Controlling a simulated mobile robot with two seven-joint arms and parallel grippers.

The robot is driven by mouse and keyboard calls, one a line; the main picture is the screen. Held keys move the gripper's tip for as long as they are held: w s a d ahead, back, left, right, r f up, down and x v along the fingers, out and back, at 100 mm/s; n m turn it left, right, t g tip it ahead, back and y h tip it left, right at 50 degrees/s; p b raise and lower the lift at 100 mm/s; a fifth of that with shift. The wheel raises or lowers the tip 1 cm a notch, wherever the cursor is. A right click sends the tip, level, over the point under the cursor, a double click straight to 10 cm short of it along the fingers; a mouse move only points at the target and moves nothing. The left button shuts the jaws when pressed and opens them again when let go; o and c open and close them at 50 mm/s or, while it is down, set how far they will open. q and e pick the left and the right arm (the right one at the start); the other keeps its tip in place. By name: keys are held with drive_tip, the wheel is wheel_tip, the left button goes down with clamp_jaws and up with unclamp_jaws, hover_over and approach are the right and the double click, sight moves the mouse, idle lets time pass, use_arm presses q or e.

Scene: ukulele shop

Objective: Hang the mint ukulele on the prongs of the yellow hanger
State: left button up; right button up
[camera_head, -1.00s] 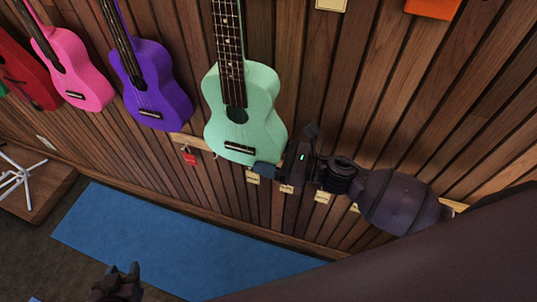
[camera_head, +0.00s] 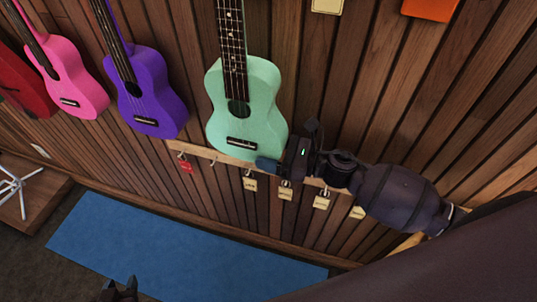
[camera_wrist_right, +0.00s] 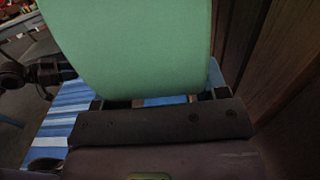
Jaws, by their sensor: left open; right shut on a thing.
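The mint ukulele (camera_head: 262,95) is upright in front of the slatted wall, neck up, its head cut off by the top edge. My right gripper (camera_head: 268,165) is shut on the lower right edge of its body. In the right wrist view the mint body (camera_wrist_right: 135,45) fills the upper middle and hides much behind it. My left gripper (camera_head: 120,290) is open and empty at the bottom edge, mostly cut off, far below the ukulele. The yellow hanger's prongs do not show; a pale yellow plate (camera_head: 327,5) at the top edge may be part of it.
Purple (camera_head: 150,95), pink (camera_head: 78,82) and red (camera_head: 22,85) ukuleles hang to the left. A wooden rail (camera_head: 225,158) with hooks and tags runs below the mint one. An orange piece (camera_head: 432,8) is at the top right. A blue mat (camera_head: 180,245) lies on the floor.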

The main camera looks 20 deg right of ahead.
drive_tip(key=shift+w+d, duration=0.3)
drive_tip(key=shift+w, duration=0.15)
drive_tip(key=shift+w+d+b, duration=0.4)
drive_tip(key=shift+w+b, duration=0.05)
drive_tip(key=shift+w, duration=0.15)
drive_tip(key=shift+f+b, duration=0.9)
drive_tip(key=shift+f, duration=0.2)
drive_tip(key=shift+r, duration=0.1)
drive_tip(key=o, duration=1.4)
drive_tip(key=shift+o, duration=1.1)
